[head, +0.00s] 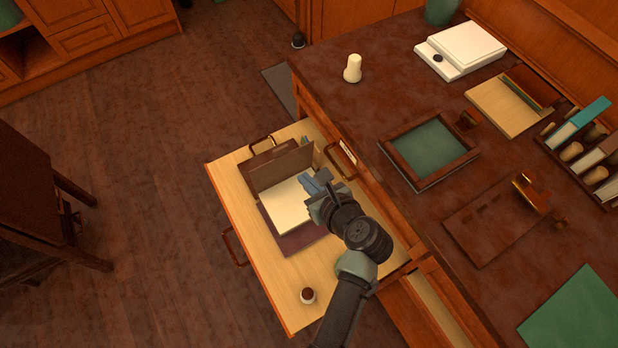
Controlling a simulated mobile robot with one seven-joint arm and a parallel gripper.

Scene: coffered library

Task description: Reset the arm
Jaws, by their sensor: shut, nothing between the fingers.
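My gripper (316,184) is in the middle of the head view, at the end of my dark arm. Its fingers are shut with nothing held. It hangs over the pale pulled-out drawer or shelf (230,195), beside a white block of pages (285,206) with a brown upright panel behind it. I cannot tell whether the fingertips touch the pages. My arm hides part of the right side of the pale surface.
A small dark-topped white jar (308,296) stands near the front corner. The brown desk (400,95) to the right bears a cream bottle-like piece (353,69), a framed green tray (468,151), a white scale (461,50) and a rack (580,165). A chair (40,200) stands left; the wooden floor between is clear.

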